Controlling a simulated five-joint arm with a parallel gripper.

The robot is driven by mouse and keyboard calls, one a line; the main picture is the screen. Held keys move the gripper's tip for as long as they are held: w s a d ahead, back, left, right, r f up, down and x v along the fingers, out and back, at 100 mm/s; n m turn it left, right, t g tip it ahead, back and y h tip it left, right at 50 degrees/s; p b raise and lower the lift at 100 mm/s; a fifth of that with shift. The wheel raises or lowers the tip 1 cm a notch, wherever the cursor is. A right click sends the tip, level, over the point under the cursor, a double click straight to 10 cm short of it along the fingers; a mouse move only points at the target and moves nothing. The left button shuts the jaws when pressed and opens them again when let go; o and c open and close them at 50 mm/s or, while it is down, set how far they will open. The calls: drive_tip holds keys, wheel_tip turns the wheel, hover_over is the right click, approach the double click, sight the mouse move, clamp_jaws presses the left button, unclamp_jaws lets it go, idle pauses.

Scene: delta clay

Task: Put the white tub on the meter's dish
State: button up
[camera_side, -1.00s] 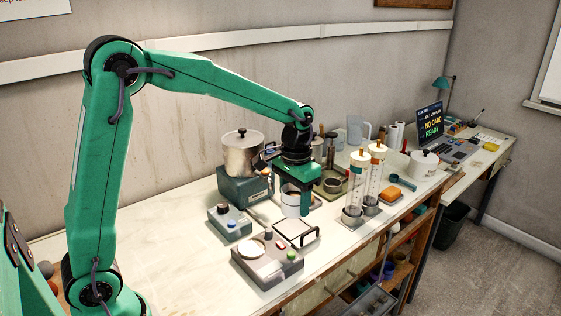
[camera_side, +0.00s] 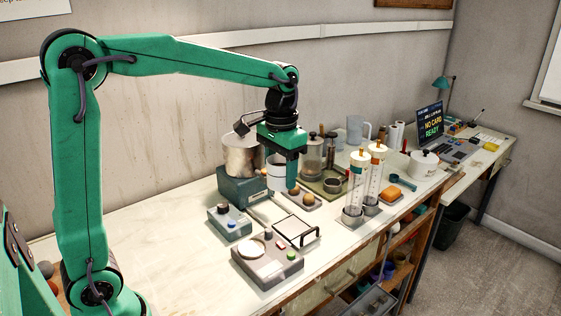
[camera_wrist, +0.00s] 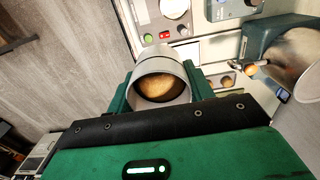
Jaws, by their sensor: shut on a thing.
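My gripper (camera_side: 282,177) is shut on the white tub (camera_side: 275,176) and holds it upright above the bench, in front of the steel pot. In the wrist view the tub (camera_wrist: 161,66) sits between the green fingers (camera_wrist: 161,88), its open top facing the camera and something tan-brown showing inside. The meter (camera_side: 268,261) is a grey box nearer the front edge, with a round white dish (camera_side: 251,249) on its left part and several buttons. The dish looks empty and is apart from the tub. The meter (camera_wrist: 152,18) also shows at the wrist view's top.
A steel pot (camera_side: 241,157) stands on a blue-grey box (camera_side: 236,186) behind the tub. A small knobbed box (camera_side: 230,222) and a square plate with a black handle (camera_side: 296,231) lie near the meter. Tall clear cylinders (camera_side: 357,187) stand to the right. The bench's left is clear.

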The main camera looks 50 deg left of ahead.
drive_tip(key=s+a+n, duration=0.2)
drive_tip(key=a+n, duration=0.7)
drive_tip(key=a, duration=0.6)
drive_tip(key=s+a+n, duration=0.2)
drive_tip(key=a+n, duration=0.7)
drive_tip(key=a, duration=0.6)
drive_tip(key=shift+a+f, duration=0.1)
drive_tip(key=shift+f, duration=11.6)
drive_tip(key=shift+f, duration=0.1)
drive_tip(key=o, duration=1.2)
drive_tip(key=shift+c, duration=0.2)
wheel_tip(320, 180, up, 12)
drive_tip(key=shift+r, duration=0.15)
